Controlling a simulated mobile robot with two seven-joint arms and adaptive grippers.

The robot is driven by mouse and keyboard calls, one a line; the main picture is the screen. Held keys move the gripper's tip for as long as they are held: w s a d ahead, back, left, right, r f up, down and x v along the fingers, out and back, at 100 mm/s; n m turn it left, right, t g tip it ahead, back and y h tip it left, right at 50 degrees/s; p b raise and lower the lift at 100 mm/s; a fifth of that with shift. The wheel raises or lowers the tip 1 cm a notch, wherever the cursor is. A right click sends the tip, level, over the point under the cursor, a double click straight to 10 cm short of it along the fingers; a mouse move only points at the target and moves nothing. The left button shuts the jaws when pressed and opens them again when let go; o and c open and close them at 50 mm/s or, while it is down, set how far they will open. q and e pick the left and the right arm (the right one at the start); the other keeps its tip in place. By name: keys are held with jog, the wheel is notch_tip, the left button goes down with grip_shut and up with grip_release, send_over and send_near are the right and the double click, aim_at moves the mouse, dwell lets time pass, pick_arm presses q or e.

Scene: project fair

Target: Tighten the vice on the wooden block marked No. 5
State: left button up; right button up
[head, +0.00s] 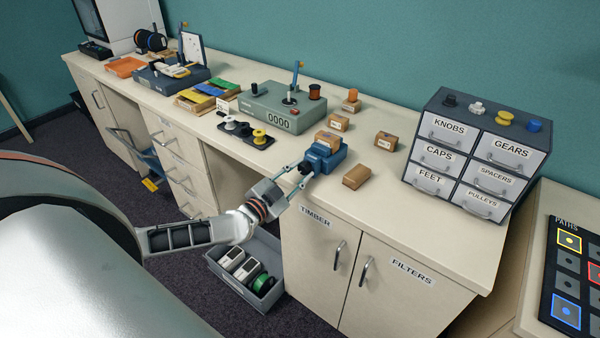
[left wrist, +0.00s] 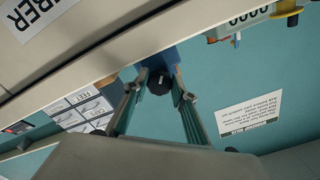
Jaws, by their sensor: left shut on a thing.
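The blue vice (head: 327,161) stands near the front edge of the worktop, with a wooden block (head: 327,138) at its top. A mark shows on the block, too small to read. My left gripper (head: 304,170) reaches the front of the vice and is shut on its dark knob. In the left wrist view the black knob (left wrist: 158,84) sits between the fingertips of my left gripper (left wrist: 160,86), with the blue vice (left wrist: 161,58) behind it. My right gripper is not in view.
Loose wooden blocks lie around the vice, one just right of it (head: 356,176) and one behind it (head: 386,141). A grey-green counter box (head: 283,112) stands to the left, a labelled drawer cabinet (head: 468,158) to the right. A grey crate (head: 226,277) sits below the worktop.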

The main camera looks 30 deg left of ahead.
pick_arm(q)
jog(key=m, duration=0.4)
jog(key=shift+m, duration=0.3)
jog(key=shift+a+m, duration=0.1)
jog(key=shift+m, duration=1.8)
